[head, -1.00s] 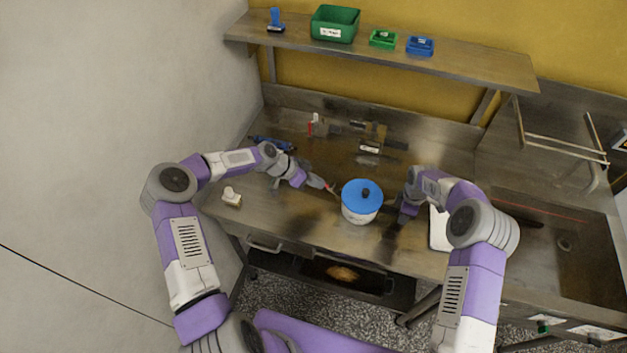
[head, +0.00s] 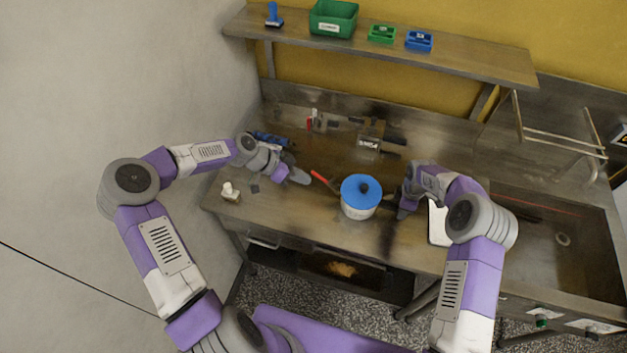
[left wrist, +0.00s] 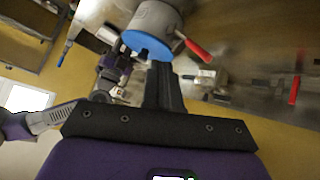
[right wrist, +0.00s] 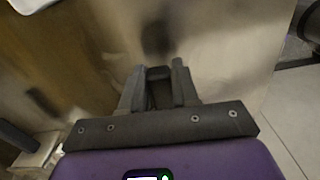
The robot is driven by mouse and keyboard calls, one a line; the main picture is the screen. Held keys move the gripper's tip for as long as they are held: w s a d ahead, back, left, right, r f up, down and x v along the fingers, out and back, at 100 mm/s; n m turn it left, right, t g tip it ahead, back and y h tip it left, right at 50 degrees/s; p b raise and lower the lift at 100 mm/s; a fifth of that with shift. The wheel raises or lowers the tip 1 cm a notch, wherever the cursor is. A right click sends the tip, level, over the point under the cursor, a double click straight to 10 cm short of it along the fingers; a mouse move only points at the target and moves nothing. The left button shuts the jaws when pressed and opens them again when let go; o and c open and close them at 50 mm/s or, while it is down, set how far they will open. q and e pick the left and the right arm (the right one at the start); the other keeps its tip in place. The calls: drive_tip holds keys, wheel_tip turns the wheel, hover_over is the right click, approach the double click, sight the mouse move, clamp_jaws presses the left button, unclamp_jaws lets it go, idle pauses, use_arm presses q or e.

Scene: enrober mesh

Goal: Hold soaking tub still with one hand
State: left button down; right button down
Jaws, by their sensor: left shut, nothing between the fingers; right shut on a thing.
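The soaking tub (head: 359,209) is a round pale tub with a blue lid (head: 361,188) and dark knob, upright on the steel counter. It also shows in the left wrist view (left wrist: 155,18). A red handle (head: 322,179) points out on its left; its join to the tub is unclear.
Behind the tub lie a labelled block (head: 369,141) and dark tools. A small white-topped item (head: 230,191) is at the front left. A white board (head: 438,224) lies right, beside the sink (head: 570,240). A shelf (head: 400,52) with bins runs above.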

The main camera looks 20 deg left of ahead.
use_arm(q)
drive_tip(key=v, duration=0.4)
drive_tip(key=shift+d, duration=0.15)
